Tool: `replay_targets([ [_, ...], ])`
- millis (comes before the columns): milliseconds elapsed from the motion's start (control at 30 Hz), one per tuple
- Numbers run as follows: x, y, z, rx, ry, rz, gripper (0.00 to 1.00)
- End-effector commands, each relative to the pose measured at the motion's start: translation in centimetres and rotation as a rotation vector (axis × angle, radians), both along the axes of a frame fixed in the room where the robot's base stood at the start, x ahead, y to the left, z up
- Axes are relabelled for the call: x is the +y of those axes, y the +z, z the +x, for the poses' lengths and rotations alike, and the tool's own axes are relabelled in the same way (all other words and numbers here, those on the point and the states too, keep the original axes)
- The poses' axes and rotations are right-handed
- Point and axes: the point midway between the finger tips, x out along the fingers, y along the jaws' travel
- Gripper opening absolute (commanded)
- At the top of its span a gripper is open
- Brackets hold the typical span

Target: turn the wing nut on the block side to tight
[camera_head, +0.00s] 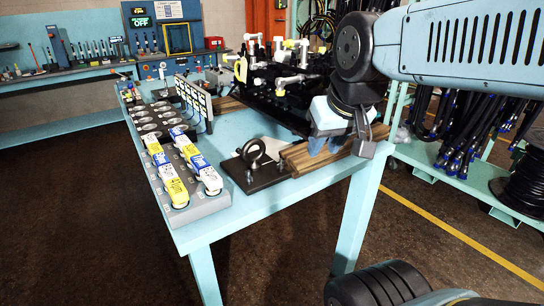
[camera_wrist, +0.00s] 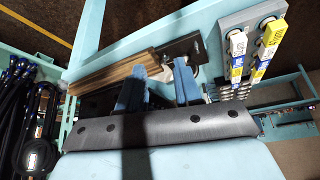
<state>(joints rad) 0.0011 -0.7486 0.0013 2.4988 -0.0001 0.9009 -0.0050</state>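My gripper (camera_head: 326,145) hangs over the near right part of the table, just above the end of a wooden beam. Its two blue fingers show in the wrist view (camera_wrist: 160,82) with a clear gap between them, open and apparently empty. The black block assembly (camera_head: 290,98) with white and yellow fittings stands behind and left of my gripper, partly covered by my arm. I cannot make out the wing nut in either view; the side of the block near my gripper is hidden.
Wooden beams (camera_head: 300,158) lie on the light blue table (camera_head: 217,220). A black plate with an upright ring (camera_head: 256,155) stands left of my gripper. A grey rack (camera_head: 205,207) holds yellow, white and blue connectors at the left edge. Hoses (camera_head: 468,135) hang at the right.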

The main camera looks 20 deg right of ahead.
Motion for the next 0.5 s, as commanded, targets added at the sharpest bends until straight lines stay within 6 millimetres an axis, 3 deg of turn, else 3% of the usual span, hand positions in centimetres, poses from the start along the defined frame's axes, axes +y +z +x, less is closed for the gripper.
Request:
replay_targets([
  [167,-0.6,0.4,1.5,0.034,0.094,-0.082,0.34],
  [500,0.2,0.3,9.5,0.233,0.629,-0.400,0.34],
])
